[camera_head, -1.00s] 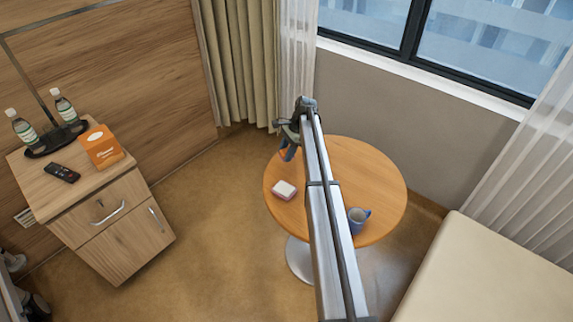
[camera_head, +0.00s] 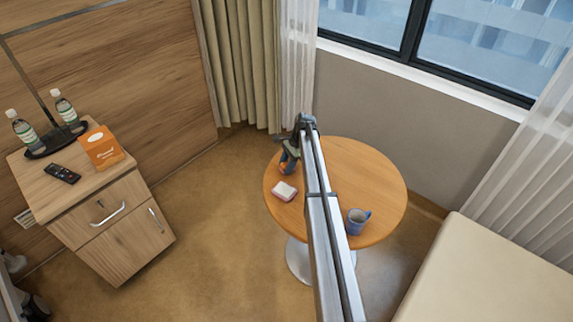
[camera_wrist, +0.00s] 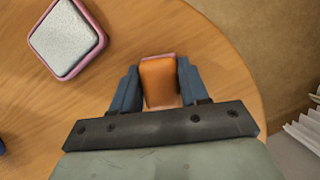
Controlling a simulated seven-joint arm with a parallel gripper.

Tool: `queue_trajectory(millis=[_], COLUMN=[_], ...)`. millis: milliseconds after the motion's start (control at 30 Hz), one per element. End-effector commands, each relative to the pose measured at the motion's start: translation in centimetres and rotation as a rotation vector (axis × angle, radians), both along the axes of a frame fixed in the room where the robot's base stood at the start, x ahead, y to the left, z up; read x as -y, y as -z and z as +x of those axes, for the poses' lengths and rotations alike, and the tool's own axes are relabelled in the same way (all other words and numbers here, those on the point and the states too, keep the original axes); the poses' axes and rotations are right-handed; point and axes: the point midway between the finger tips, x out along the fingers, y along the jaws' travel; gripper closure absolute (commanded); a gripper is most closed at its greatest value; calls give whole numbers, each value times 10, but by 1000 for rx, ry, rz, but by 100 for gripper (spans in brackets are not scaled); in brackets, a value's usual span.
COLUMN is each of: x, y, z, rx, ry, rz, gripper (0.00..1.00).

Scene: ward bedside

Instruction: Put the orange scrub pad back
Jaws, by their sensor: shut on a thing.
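My gripper (camera_wrist: 155,88) is shut on the orange scrub pad (camera_wrist: 159,82), which sits upright between its two blue fingers in the wrist view. In the head view my gripper (camera_head: 286,166) is over the far left part of the round wooden table (camera_head: 375,175). The pad is mostly hidden there by the gripper. I cannot tell whether the pad touches the table. A square thing with a pink rim and a pale speckled top (camera_head: 284,191) lies on the table near the gripper, apart from it. It also shows at upper left in the wrist view (camera_wrist: 66,40).
A blue mug (camera_head: 357,221) stands on the table, right of my arm. A wooden cabinet (camera_head: 127,212) at left bears two bottles on a black tray, a remote (camera_head: 62,173) and an orange box (camera_head: 101,147). The table's right side is clear.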

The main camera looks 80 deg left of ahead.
Motion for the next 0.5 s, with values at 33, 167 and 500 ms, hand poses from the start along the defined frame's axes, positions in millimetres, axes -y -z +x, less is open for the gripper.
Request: queue_trajectory(millis=[33, 167, 500], x=[0, 0, 0], y=[0, 0, 0], z=[0, 0, 0], rx=[0, 0, 0], ry=[0, 0, 0], rz=[0, 0, 0], gripper=[53, 40, 30])
